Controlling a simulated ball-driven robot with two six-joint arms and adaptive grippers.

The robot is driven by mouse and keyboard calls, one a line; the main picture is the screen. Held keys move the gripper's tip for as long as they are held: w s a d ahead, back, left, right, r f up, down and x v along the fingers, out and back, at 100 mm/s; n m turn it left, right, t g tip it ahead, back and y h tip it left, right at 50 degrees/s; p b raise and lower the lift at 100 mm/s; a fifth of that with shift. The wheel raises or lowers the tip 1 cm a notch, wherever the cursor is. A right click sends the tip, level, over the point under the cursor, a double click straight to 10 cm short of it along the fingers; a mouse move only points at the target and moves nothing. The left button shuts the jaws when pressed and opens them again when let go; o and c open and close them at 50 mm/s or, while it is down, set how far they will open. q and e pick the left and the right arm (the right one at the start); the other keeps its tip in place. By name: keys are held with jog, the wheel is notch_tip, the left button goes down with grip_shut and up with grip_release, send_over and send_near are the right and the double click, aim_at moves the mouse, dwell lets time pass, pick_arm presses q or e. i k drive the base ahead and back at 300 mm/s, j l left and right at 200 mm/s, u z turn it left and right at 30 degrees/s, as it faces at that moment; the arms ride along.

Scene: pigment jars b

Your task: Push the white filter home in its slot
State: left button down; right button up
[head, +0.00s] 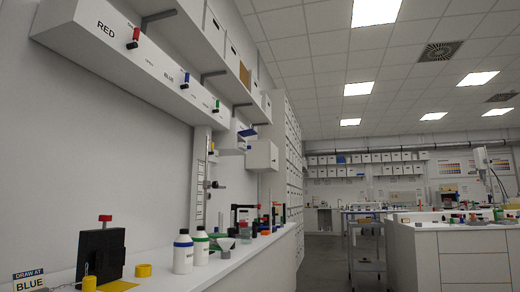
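I cannot make out the white filter or its slot for certain in the head view. A black upright device (101,254) with a red knob (105,218) on top stands on the counter at the lower left. A small pale part shows low on its front, too small to identify. Neither of my grippers is in view, so whether they are open or shut does not show.
The white counter (235,262) holds two white bottles, one blue-banded (183,254) and one green-banded (201,249), and a yellow ring (143,270). A long dispenser (130,58) marked RED and BLUE hangs above. A floor aisle (325,262) runs right of the counter, with a cart (366,265).

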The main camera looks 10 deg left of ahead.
aim_at(243, 146)
jog(key=i+z, duration=0.25)
jog(key=i, duration=3.35)
